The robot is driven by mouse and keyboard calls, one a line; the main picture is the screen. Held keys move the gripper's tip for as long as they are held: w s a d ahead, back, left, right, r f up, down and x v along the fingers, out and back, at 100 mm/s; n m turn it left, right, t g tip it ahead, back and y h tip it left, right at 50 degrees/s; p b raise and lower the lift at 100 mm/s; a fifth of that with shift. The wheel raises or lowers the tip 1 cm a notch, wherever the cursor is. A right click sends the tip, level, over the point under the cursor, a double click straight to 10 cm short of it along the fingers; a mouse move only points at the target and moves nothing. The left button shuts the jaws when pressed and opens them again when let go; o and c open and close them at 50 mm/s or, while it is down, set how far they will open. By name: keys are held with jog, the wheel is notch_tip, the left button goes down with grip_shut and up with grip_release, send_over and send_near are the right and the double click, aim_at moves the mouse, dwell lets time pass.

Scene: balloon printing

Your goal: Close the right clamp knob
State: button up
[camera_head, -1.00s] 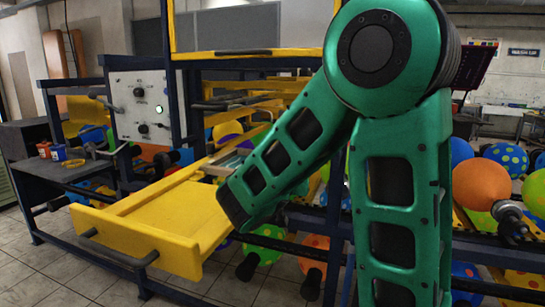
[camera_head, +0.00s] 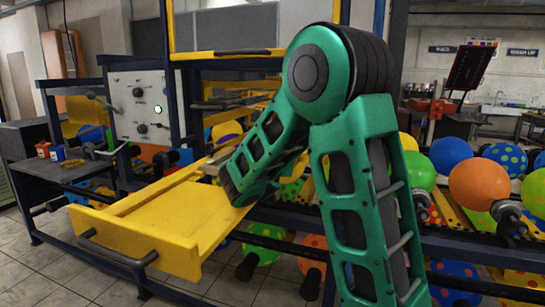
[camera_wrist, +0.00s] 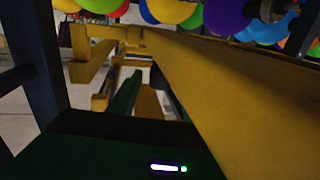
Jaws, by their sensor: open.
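The yellow printing frame (camera_head: 160,212) extends toward the front left in the head view, with a dark bar handle (camera_head: 118,250) on its near end. I cannot pick out the right clamp knob in either view. My green arm bends over the right side of the frame and hides part of it. In the wrist view, my gripper (camera_wrist: 150,92) is open, dark and hard to make out. A long yellow beam (camera_wrist: 225,95) runs close along its right side, and a yellow bracket (camera_wrist: 90,48) is ahead to the left. I see nothing held.
A control panel (camera_head: 139,106) with dark knobs stands behind the frame. Small red and blue cups (camera_head: 57,153) sit on the grey side table (camera_head: 75,170). Balloons, including an orange one (camera_head: 478,186), fill the rack at right. A dark blue post (camera_wrist: 35,60) is at left in the wrist view.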

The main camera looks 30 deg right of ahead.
jog(key=shift+w+d, duration=0.25)
